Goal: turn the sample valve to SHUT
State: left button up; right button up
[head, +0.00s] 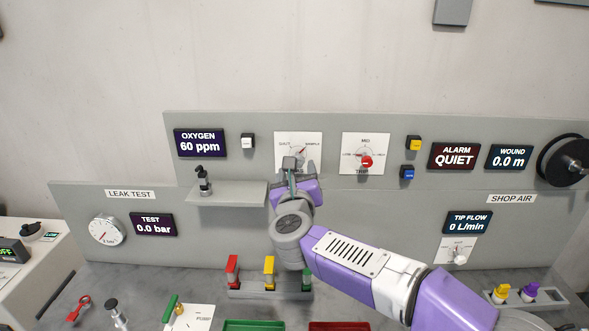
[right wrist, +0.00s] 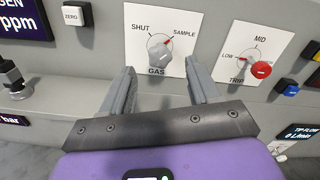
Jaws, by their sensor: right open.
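The sample valve is a grey knob (right wrist: 159,54) on a white plate (right wrist: 133,62) marked SHUT, SAMPLE and GAS. Its red pointer is turned toward SAMPLE, at the upper right. In the head view the plate (head: 284,141) is on the upper panel, and my gripper partly covers it. My right gripper (right wrist: 160,88) is open and empty. Its two fingers point at the panel, below and to either side of the knob in the right wrist view, and I see no contact. In the head view the right gripper (head: 291,172) is in front of the plate. My left gripper is not in view.
The TRIP dial (head: 366,161) with its red knob is just right of the valve. A white ZERO button (head: 247,141) is to its left. A grey shelf (head: 230,195) juts out at lower left. Coloured handles, including a yellow one (head: 269,265), stand below the arm.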

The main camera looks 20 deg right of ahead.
jog(key=x, duration=0.3)
jog(key=p+x, duration=0.1)
jog(key=x, duration=0.3)
jog(key=shift+w+d+f, duration=0.1)
jog(key=shift+w+f, duration=0.15)
jog(key=shift+w, duration=0.1)
jog(key=c, duration=1)
